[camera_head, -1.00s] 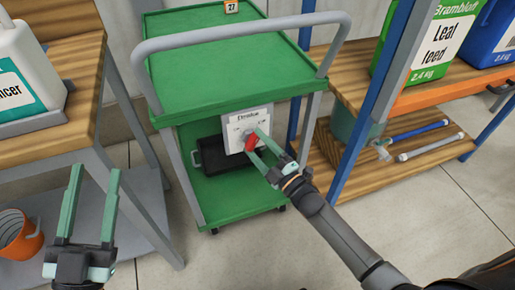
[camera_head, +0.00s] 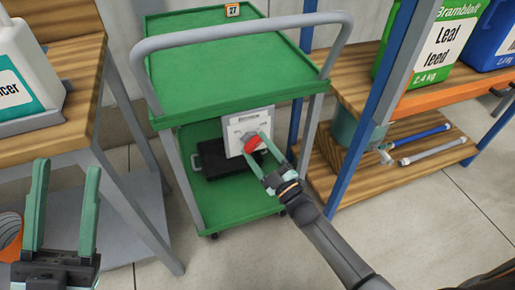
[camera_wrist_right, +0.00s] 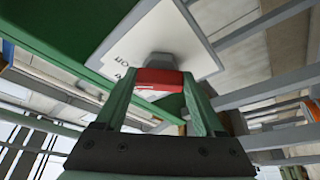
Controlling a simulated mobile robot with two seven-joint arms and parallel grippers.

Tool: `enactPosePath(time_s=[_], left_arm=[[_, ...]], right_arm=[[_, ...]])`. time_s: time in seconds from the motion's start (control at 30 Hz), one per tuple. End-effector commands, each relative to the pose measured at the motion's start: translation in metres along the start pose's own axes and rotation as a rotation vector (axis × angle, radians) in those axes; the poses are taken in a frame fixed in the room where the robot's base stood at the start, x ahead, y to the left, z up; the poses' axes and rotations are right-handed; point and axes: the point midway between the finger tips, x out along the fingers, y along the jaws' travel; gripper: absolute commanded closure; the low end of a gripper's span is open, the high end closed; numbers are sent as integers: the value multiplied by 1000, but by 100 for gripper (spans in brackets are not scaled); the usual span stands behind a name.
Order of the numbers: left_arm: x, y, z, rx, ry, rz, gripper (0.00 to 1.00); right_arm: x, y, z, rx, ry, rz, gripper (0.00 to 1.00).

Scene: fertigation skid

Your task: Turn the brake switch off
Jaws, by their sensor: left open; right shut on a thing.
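The brake switch is a red handle (camera_head: 251,143) on a pale plate (camera_head: 237,124) with a printed heading, fixed to the side of the green trolley (camera_head: 200,103). My right gripper (camera_head: 256,144) is shut on the red handle. In the right wrist view the handle (camera_wrist_right: 159,79) lies crosswise between both fingertips, in front of a grey hub (camera_wrist_right: 162,60). Print on the plate shows only partly there, and I cannot read the switch position for sure. My left gripper (camera_head: 67,168) is open and empty at the lower left, apart from the trolley.
A black case (camera_head: 213,160) lies on the trolley's lower shelf. A grey push rail (camera_head: 240,32) rims the top. A blue-posted rack (camera_head: 372,110) stands right.

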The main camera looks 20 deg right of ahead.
Motion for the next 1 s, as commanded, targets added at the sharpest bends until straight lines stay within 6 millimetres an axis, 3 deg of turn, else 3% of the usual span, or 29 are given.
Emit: enactPosePath(time_s=[0.07,0.1,0.33,0.6,0.77,1.0], left_arm=[[0,0,0,-1,0,0,50],[0,0,0,-1,-1,0,50],[0,0,0,-1,-2,0,50],[0,0,1,-1,-3,0,50],[2,-1,4,-7,-27,-2,50],[-10,2,54,-60,-230,-16,50]], right_arm=[[0,0,0,6,-2,0,85],[0,0,0,6,-2,0,27],[0,0,0,4,-1,0,1],[-1,0,0,2,-1,0,0],[-16,0,0,3,-2,-2,0],[-67,0,0,3,-5,-4,0]])
